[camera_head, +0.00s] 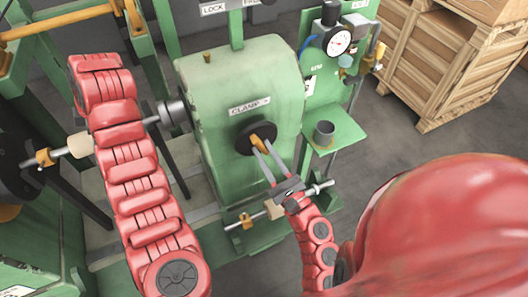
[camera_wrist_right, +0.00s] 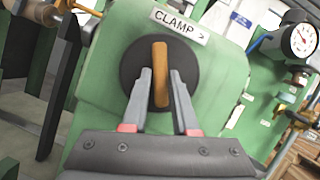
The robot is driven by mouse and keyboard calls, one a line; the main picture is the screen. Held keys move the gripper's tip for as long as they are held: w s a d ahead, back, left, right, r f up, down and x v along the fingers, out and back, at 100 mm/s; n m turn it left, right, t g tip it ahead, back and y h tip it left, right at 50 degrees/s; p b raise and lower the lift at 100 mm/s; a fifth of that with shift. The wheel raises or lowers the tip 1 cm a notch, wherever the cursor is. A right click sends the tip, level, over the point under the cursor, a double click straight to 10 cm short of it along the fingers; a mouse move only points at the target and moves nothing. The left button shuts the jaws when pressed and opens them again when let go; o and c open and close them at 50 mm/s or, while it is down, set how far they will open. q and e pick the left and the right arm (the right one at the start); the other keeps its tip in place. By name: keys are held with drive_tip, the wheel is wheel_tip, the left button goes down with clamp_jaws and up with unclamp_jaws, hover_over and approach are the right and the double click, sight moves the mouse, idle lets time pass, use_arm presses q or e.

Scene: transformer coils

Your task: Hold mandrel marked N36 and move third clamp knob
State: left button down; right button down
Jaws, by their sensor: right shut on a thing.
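A black round clamp knob (camera_head: 246,133) with an orange bar handle sits on the green machine face under a label reading CLAMP. In the right wrist view the knob (camera_wrist_right: 130,68) shows its handle (camera_wrist_right: 160,62) almost upright. My right gripper (camera_head: 262,148) is shut on this handle, one finger on each side. A metal rod with a cream collar (camera_head: 80,145) runs behind my left arm towards the machine's spindle. Another rod with a collar (camera_head: 274,208) lies lower, partly behind my right arm. I cannot read N36 on either. My left gripper is not visible.
A pressure gauge (camera_head: 339,41) and hoses are on the green panel right of the knob. A grey cup (camera_head: 324,132) stands on a green side shelf (camera_head: 345,128). Wooden crates (camera_head: 440,65) stand at the upper right. Grey floor is open between shelf and crates.

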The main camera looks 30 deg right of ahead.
drive_tip(key=shift+a+f, duration=0.4)
drive_tip(key=shift+f, duration=0.05)
drive_tip(key=c, duration=0.8)
unclamp_jaws()
drive_tip(key=shift+a+r, duration=0.1)
drive_tip(key=shift+o, duration=0.2)
drive_tip(key=shift+r, duration=0.1)
drive_tip(key=shift+d, duration=0.3)
drive_tip(key=shift+s+d, duration=0.2)
drive_tip(key=shift+s, duration=0.15)
drive_tip(key=v, duration=1.1)
drive_tip(key=shift+a, duration=0.2)
drive_tip(key=shift+s, duration=0.1)
